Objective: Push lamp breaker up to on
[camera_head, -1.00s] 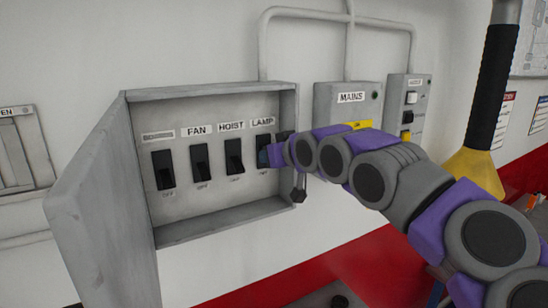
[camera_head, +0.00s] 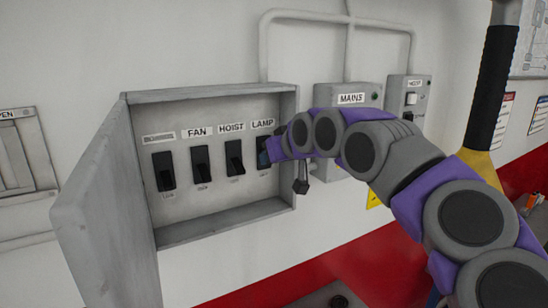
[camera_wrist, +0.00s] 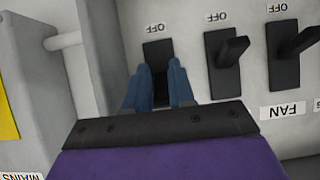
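The lamp breaker (camera_head: 263,163) is a dark switch at the right end of a row in the open grey breaker box, under the LAMP label (camera_head: 262,123). Its lever is largely hidden by my gripper (camera_head: 267,153). In the upside-down wrist view, the dark lamp breaker (camera_wrist: 157,50) shows beyond my gripper (camera_wrist: 160,68), with OFF printed on its far side. My two blue fingers stand a little apart at the breaker, with dark breaker surface visible between them. I cannot tell whether they touch the lever.
The breaker box (camera_head: 225,218) has its door (camera_head: 105,215) swung open to the left. The fan breaker (camera_head: 201,164) and hoist breaker (camera_head: 234,157) sit close beside the lamp breaker. A MAINS box (camera_head: 350,98) and a smaller control box (camera_head: 408,90) are on the wall at the right.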

